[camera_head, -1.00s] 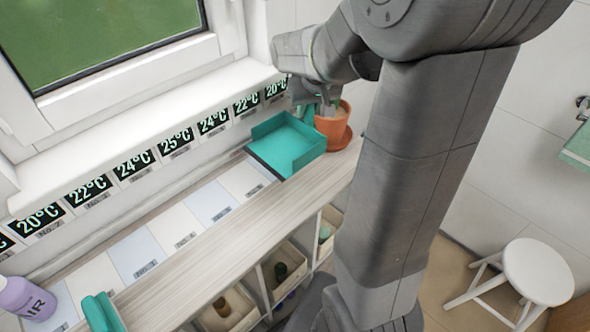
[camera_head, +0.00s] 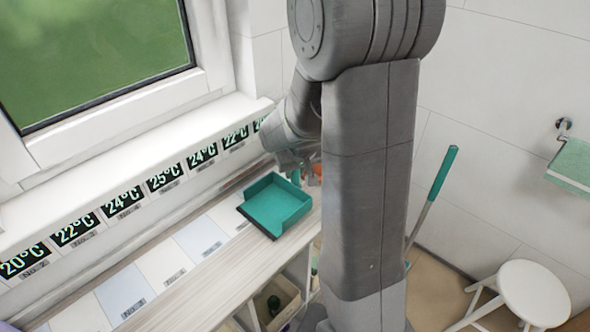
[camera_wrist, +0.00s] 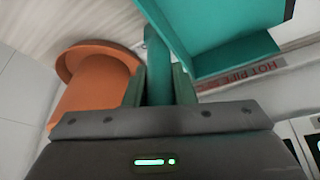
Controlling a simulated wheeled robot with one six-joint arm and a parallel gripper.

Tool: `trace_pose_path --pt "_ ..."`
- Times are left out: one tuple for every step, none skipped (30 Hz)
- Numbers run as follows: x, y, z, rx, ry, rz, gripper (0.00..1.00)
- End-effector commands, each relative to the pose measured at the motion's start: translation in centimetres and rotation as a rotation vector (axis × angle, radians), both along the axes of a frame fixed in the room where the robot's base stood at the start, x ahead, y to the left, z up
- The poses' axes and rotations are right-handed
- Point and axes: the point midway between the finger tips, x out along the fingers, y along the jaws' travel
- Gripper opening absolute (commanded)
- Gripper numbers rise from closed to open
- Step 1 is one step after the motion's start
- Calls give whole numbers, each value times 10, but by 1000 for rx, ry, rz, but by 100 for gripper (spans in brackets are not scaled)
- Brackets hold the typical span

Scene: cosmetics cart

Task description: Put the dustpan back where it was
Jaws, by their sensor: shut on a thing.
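The teal dustpan (camera_head: 275,207) is a square open tray, seen above the far end of the cart's top. I cannot tell whether it touches the surface. My gripper (camera_head: 298,165) is beyond it, partly hidden by my arm. In the wrist view, my gripper (camera_wrist: 158,88) is shut on the dustpan's teal handle (camera_wrist: 157,55), and its pan (camera_wrist: 215,35) extends to the upper right. A red label reading "HOT PIPE" (camera_wrist: 245,75) lies just below the pan in that view.
An orange pot (camera_wrist: 95,90) stands close beside the gripper; in the head view it (camera_head: 317,170) is mostly hidden. Temperature signs (camera_head: 123,202) line the wall above pale tiles (camera_head: 160,262). A teal-handled pole (camera_head: 436,190) and white stool (camera_head: 533,292) are at right.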

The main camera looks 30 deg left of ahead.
Motion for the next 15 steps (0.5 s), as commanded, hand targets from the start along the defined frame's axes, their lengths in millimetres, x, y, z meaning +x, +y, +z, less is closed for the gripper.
trace_pose_path --pt "0 0 0 1 -1 0 0" --pt "0 0 -1 1 -1 0 0" --pt "0 0 -2 0 0 0 0" --pt "0 0 -4 0 0 0 0" --pt "0 0 -5 0 0 0 0" --pt "0 0 -3 0 0 0 31" --pt "0 0 -3 0 0 0 37" --pt "0 0 -3 0 0 0 43" --pt "0 0 -3 0 0 0 45" --pt "0 0 -3 0 0 0 45" --pt "0 0 -3 0 0 0 45" --pt "0 0 -3 0 0 0 45" --pt "0 0 -3 0 0 0 45" --pt "0 0 -3 0 0 0 45" --pt "0 0 -3 0 0 0 45"
